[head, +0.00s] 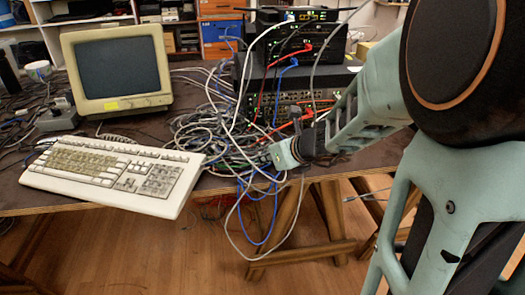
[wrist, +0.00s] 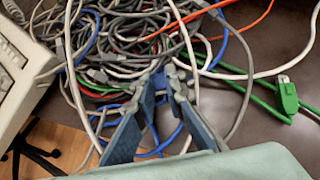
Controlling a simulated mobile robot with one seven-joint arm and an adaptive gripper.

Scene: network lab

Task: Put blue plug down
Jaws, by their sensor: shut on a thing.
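My gripper (head: 284,155) is at the front edge of the table, beside the heap of cables. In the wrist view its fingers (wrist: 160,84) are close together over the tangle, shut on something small. The blue plug is mostly hidden between the fingertips, and I cannot make out its shape. Blue cable (wrist: 152,152) shows between and below the fingers. In the head view blue cable (head: 275,205) hangs in a loop below the table edge.
A cable tangle (head: 205,130) covers the table's middle. A keyboard (head: 115,172) and monitor (head: 118,68) stand left; stacked network devices (head: 300,85) stand behind. A green plug (wrist: 287,95) lies on the bare dark tabletop (wrist: 255,125) to the right in the wrist view.

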